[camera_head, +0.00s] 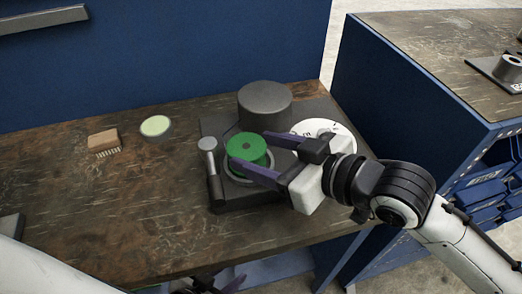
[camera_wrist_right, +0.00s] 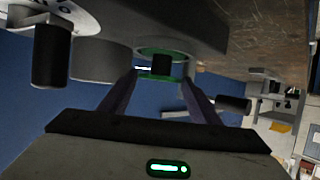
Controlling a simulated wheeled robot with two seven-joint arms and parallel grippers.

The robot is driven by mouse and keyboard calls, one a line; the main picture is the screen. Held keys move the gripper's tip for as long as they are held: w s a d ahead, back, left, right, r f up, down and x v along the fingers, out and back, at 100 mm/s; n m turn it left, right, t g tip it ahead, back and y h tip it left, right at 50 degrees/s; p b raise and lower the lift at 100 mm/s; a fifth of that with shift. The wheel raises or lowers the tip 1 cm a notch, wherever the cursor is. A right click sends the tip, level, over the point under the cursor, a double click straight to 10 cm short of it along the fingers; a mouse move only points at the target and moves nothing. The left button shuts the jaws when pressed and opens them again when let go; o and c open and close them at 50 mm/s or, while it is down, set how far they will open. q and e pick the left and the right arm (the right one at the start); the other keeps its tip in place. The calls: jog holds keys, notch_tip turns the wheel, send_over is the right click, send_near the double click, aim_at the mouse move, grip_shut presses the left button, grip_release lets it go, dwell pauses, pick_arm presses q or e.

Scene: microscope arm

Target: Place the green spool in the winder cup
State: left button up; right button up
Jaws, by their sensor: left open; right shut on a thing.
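The green spool (camera_head: 246,147) is upright, with a dark hole in its top. My right gripper (camera_head: 258,156) is shut on it, one purple finger on each side. In the right wrist view the spool (camera_wrist_right: 160,52) shows between the fingertips. The spool is at the winder cup (camera_head: 269,166), whose grey rim shows around its lower part; the frames do not show whether it rests on the cup's floor. The cup is on the dark winder base (camera_head: 245,201). My left gripper (camera_head: 218,284) is open and empty at the bottom edge, partly cut off, below the table's front.
A dark cylinder (camera_head: 265,105) stands behind the cup, a round-topped post (camera_head: 207,145) left of it, and a white dial (camera_head: 322,130) to the right. A wooden brush (camera_head: 103,141) and a pale round dish (camera_head: 155,125) lie on the left.

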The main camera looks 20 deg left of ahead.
jog(key=shift+f, duration=0.15)
jog(key=o, duration=1.1)
jog(key=shift+d+r, duration=0.15)
jog(key=shift+r, duration=0.1)
jog(key=v, duration=1.1)
jog(key=shift+s+d, duration=0.2)
jog(key=shift+d, duration=0.1)
